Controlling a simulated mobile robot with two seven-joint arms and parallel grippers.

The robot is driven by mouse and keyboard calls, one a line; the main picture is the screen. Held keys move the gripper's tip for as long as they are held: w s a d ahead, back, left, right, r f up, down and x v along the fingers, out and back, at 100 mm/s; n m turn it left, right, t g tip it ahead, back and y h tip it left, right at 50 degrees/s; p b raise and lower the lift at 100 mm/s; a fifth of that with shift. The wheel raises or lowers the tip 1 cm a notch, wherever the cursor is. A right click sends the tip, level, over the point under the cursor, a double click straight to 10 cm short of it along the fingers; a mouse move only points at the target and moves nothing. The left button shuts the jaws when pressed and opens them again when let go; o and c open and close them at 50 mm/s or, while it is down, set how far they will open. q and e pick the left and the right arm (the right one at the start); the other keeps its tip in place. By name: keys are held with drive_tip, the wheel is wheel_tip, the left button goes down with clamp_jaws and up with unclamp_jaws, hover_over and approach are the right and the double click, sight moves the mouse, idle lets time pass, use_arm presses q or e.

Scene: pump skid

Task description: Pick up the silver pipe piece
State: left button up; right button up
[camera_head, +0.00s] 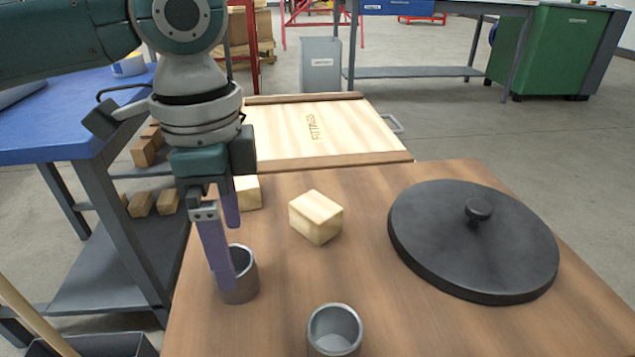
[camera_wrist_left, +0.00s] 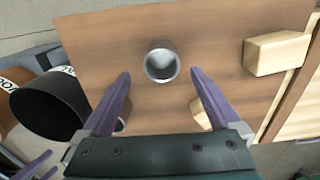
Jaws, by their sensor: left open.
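Two short, hollow silver pipe pieces stand upright on the brown wooden table top. One silver pipe piece (camera_head: 243,284) is at the left edge, partly covered by my left gripper (camera_head: 230,255). The other pipe piece (camera_head: 334,332) is at the near front. My left gripper is open and empty, its purple fingers pointing down over the left pipe piece. In the left wrist view, a silver pipe piece (camera_wrist_left: 161,65) shows between the open fingertips (camera_wrist_left: 161,74), with no clear contact. Purple finger shapes, probably my right gripper (camera_wrist_left: 40,166), show at the lower left corner.
A pale wooden block (camera_head: 316,217) stands behind the pipe pieces, with another block (camera_head: 248,193) behind the gripper. A large black lid (camera_head: 440,240) with a knob lies at right. A wooden crate lid (camera_head: 350,140) lies beyond the table. A blue-topped bench (camera_head: 50,125) is at left.

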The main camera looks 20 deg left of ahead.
use_arm(q)
drive_tip(key=f+b, duration=0.3)
drive_tip(key=f, duration=0.2)
drive_tip(key=shift+a+f, duration=0.1)
drive_tip(key=shift+a, duration=0.1)
clamp_jaws()
idle(0.5)
wheel_tip(320, 180, up, 20)
drive_tip(key=p, duration=0.9)
drive_tip(key=shift+d, duration=0.15)
